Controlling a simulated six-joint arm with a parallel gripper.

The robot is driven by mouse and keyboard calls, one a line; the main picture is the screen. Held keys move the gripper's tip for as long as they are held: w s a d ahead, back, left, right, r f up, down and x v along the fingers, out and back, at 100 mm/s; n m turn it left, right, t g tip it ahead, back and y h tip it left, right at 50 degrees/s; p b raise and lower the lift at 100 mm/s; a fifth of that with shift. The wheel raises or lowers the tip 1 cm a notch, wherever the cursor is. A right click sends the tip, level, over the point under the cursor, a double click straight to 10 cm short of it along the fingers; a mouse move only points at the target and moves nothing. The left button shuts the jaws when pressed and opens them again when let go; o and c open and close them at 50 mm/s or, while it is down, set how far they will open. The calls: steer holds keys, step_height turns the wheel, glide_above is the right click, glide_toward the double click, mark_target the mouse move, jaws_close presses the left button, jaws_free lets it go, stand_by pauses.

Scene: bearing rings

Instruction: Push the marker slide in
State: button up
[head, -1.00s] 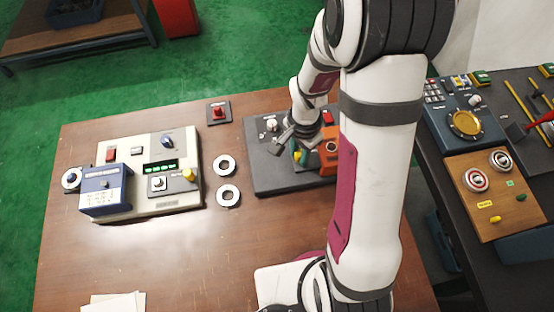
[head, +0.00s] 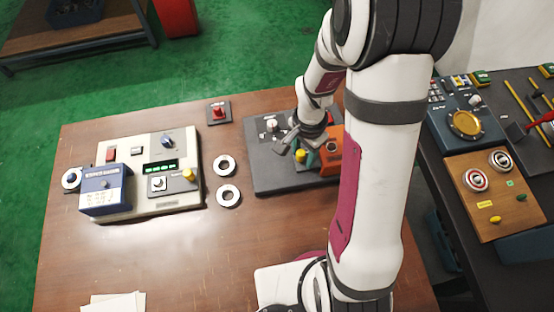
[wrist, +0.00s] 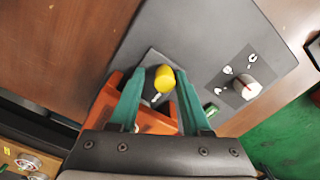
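A yellow knob (head: 300,156) stands on a dark grey panel (head: 265,178) beside an orange housing (head: 333,160). Which part is the marker slide is not clear; the yellow knob may be its handle. In the wrist view the yellow knob (wrist: 164,77) shows between the two teal fingers of my gripper (wrist: 160,73), with a gap on either side. My gripper is open and empty, above the grey panel (wrist: 195,45). The orange housing (wrist: 106,103) is partly hidden behind the fingers.
On the same panel are a white dial (wrist: 246,88) and a green button (wrist: 210,108). Two bearing rings (head: 228,195) lie left of the panel. A beige console (head: 125,205) with a blue box (head: 103,190) stands farther left. The front middle of the table is clear.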

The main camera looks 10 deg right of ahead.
steer(key=shift+w+r, duration=0.1)
steer(key=shift+r, duration=0.05)
steer(key=shift+r, duration=3.4)
steer(key=shift+r, duration=0.1)
steer(key=s+a+r+n+y, duration=0.1)
steer(key=s+a+r+n, duration=0.2)
steer(key=s, duration=0.6)
steer(key=s+a+r+n, duration=0.3)
steer(key=s+r, duration=0.4)
steer(key=s, duration=0.1)
steer(key=shift+s+a+r+y, duration=0.2)
steer(key=shift+s+a+y, duration=0.1)
steer(key=shift+s+y, duration=0.1)
steer(key=shift+w, duration=0.1)
